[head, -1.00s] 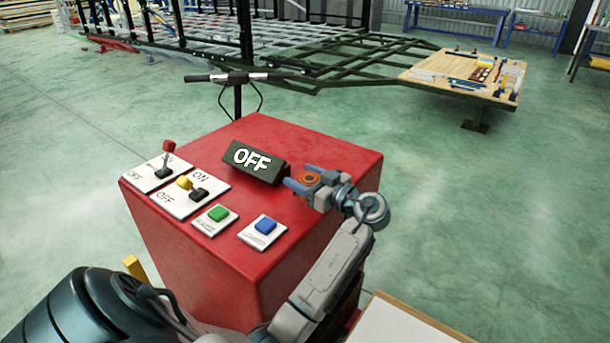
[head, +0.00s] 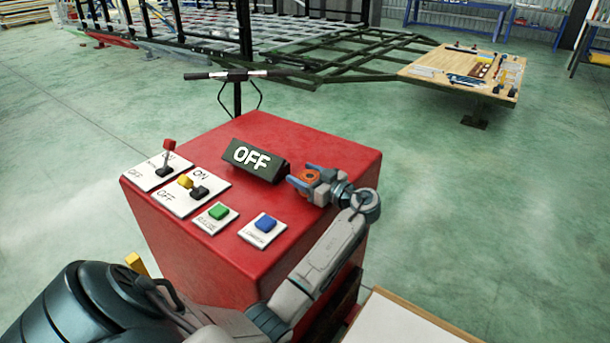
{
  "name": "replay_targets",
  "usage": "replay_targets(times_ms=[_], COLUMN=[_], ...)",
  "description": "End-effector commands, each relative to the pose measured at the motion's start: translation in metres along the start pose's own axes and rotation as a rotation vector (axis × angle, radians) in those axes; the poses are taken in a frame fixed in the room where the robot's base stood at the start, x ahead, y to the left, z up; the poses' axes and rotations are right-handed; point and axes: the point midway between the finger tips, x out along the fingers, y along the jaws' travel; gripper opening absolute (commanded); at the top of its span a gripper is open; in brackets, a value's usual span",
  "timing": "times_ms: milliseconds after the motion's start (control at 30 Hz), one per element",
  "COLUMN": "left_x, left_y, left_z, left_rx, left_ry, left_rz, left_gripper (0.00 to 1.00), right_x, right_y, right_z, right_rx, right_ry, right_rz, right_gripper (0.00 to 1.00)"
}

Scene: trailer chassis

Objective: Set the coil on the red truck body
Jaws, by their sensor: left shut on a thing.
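The red truck body (head: 325,150) is a large red box in the middle of the head view. My left gripper (head: 302,181), with blue fingers, is over the right part of its top, just right of the black OFF sign. It is shut on the small orange coil (head: 308,176). The fingers partly hide the coil, and I cannot tell whether it touches the red top. My right gripper is not in view.
The red top carries the OFF sign (head: 254,160), a red-knobbed lever (head: 168,150), a yellow-and-black switch (head: 193,187), a green button (head: 218,212) and a blue button (head: 265,223). Handlebars (head: 238,76) stand behind. The top's back right is clear. A wooden table (head: 425,72) with tools is farther off.

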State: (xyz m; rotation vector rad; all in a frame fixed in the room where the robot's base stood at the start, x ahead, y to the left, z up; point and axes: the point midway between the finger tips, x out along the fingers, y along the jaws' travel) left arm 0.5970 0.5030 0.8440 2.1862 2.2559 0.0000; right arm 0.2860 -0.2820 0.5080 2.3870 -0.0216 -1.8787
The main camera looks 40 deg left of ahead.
Motion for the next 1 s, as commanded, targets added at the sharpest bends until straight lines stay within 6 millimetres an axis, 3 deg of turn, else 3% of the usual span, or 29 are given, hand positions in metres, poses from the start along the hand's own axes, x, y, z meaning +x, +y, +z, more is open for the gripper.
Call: replay_targets(times_ms=[133, 167, 267, 667, 700, 733, 1000], left_x=[0.000, 0.000, 0.000, 0.000, -0.007, -0.013, -0.072], left_y=[0.000, 0.000, 0.000, 0.000, 0.000, 0.001, 0.000], left_z=[0.001, 0.001, 0.001, -0.002, 0.001, 0.002, 0.003], left_rx=[-0.001, 0.000, 0.000, 0.000, -0.001, -0.002, -0.002], left_ry=[0.000, 0.000, 0.000, 0.000, -0.003, -0.004, -0.005], left_rz=[0.000, 0.000, 0.000, 0.000, 0.002, 0.002, 0.002], left_gripper=[0.33, 0.65, 0.83, 0.83, 0.83, 0.83, 0.83], right_x=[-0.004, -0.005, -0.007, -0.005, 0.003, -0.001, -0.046], right_y=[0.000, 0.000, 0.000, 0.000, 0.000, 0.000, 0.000], right_z=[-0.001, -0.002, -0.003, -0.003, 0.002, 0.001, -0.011], right_rx=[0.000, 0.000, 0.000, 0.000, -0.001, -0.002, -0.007], right_ry=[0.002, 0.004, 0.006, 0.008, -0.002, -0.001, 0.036], right_rz=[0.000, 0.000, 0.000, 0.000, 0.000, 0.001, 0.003], right_gripper=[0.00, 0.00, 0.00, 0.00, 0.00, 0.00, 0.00])
